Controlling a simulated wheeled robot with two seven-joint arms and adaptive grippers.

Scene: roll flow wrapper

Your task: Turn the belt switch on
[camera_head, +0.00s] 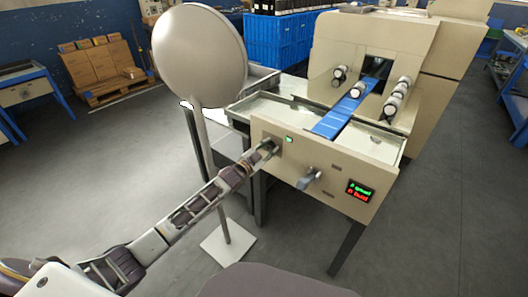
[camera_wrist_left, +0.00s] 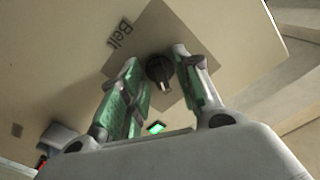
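The belt switch is a round black knob (camera_wrist_left: 159,71) on a darker square plate marked "Belt" (camera_wrist_left: 120,33), seen in the left wrist view. A pale mark shows on the knob's lower edge. My left gripper (camera_wrist_left: 154,58) is open, with one finger on each side of the knob; I cannot tell whether either finger touches it. In the head view my left gripper (camera_head: 268,148) is at the left part of the machine's beige front panel (camera_head: 330,192) and mostly hides the knob. My right gripper is not in view.
A lit green light (camera_head: 289,139) is right of the gripper. Further right are a grey handle (camera_head: 309,179) and a display (camera_head: 360,190) with green and red text. A blue belt (camera_head: 340,115) runs into the machine. A round-headed stand (camera_head: 199,52) is close behind my left arm.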

